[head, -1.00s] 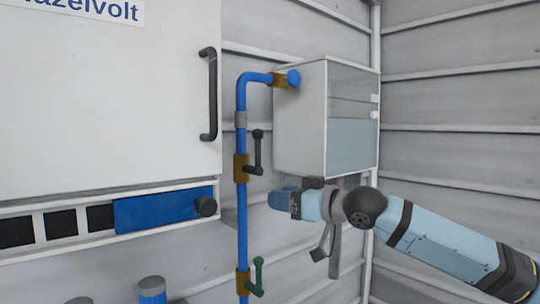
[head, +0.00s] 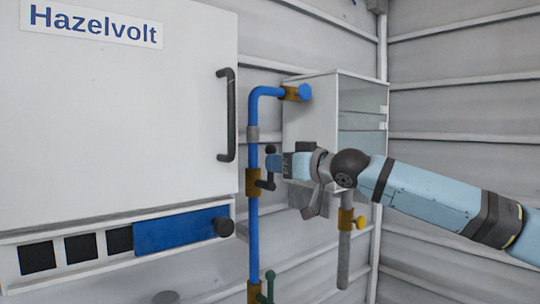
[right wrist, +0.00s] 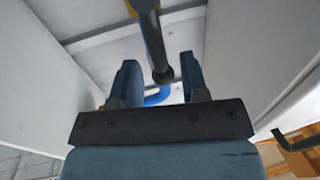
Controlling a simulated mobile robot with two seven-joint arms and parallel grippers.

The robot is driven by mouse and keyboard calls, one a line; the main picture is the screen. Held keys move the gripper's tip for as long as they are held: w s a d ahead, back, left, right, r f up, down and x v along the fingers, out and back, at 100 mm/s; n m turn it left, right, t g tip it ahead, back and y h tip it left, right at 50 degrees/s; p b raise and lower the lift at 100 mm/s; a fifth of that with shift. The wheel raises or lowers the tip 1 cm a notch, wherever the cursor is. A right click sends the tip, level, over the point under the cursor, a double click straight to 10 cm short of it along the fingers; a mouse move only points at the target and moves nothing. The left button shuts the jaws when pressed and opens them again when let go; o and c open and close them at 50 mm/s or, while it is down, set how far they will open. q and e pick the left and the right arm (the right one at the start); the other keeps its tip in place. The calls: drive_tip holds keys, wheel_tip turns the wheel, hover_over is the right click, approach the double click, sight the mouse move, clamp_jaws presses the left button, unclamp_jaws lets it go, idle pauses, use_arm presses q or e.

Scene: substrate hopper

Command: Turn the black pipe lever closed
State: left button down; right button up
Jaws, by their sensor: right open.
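The black pipe lever (head: 266,183) sits on a brass fitting of the blue vertical pipe (head: 254,225). Its handle points up, along the pipe, with a round knob at the top. My right gripper (head: 277,165) is at the upper part of the handle, coming from the right, and partly hides it. In the right wrist view its two blue fingers (right wrist: 159,78) are apart, with the knobbed lever end (right wrist: 162,75) showing between them. I cannot tell whether they touch it. My left gripper is not in view.
A white cabinet labelled Hazelvolt (head: 120,110) with a black handle (head: 228,115) stands left. A white glass-fronted box (head: 310,105) is behind my right gripper. A green lever (head: 269,283) is lower on the blue pipe. A grey pipe with a yellow valve (head: 347,218) is right.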

sight(271, 182)
drive_tip(key=shift+p+x, duration=0.35)
drive_tip(key=shift+x, duration=1.2)
drive_tip(key=shift+d, duration=0.1)
clamp_jaws()
drive_tip(key=shift+r, duration=0.1)
